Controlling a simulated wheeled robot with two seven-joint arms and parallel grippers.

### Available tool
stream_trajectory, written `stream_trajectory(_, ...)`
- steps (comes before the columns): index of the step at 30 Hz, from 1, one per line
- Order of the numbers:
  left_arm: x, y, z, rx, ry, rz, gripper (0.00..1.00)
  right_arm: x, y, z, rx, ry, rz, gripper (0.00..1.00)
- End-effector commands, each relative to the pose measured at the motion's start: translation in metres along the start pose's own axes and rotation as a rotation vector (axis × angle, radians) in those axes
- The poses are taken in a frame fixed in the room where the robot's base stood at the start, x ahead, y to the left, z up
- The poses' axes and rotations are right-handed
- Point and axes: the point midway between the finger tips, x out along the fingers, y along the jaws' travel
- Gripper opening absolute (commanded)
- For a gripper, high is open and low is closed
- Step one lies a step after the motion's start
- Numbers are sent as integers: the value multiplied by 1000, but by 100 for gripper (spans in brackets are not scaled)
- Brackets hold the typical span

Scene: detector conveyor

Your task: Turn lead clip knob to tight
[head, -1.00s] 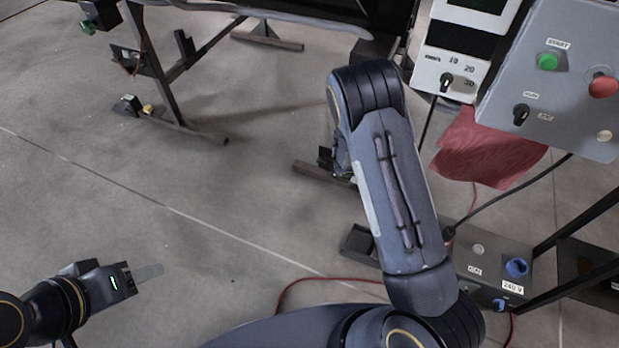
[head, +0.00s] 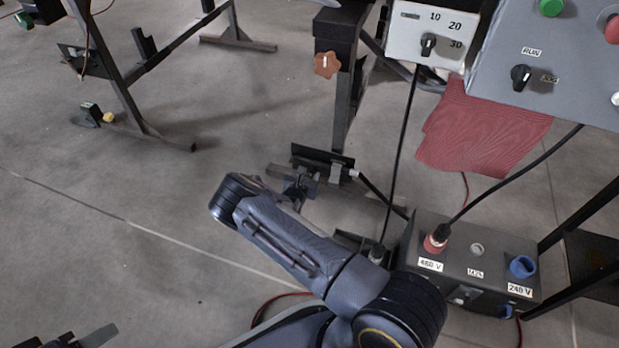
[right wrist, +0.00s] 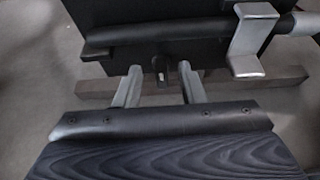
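My right gripper (head: 300,187) is low beside the foot of a dark stand leg, partly hidden by its own arm. In the right wrist view its two grey fingers (right wrist: 159,82) are apart with nothing held between them. A small dark, knob-like part (right wrist: 160,72) shows between the fingertips, against a black bracket (right wrist: 150,58); I cannot tell which way it is turned. The black bracket also shows in the head view (head: 318,156). A grey clip (right wrist: 250,42) sits around a dark lead to its right. My left gripper (head: 95,338) is cut by the bottom left edge.
An orange lobed knob (head: 326,65) with a white mark sits higher on the stand. A power box (head: 465,270) with red and blue sockets stands at right. Black cables hang between. A red cloth (head: 482,130) hangs below the control panel (head: 560,60).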

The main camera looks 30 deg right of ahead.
Motion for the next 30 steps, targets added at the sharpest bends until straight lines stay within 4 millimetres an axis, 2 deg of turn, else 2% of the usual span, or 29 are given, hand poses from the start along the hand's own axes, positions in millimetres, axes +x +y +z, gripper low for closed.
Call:
stream_trajectory(1,5,-2,3,0,0,0,51,8,0,-2,2,-1,-1,36)
stream_trajectory(4,8,-4,4,0,0,0,51,15,0,-1,1,0,0,36)
stream_trajectory(13,8,-4,4,0,0,0,51,17,0,1,1,0,0,36)
stream_trajectory(14,8,-4,4,0,0,0,51,17,0,1,1,0,-1,35)
stream_trajectory(22,8,-4,4,0,0,0,51,17,0,1,1,0,-1,0)
stream_trajectory(30,4,-2,2,0,0,0,51,17,-1,2,13,1,3,0)
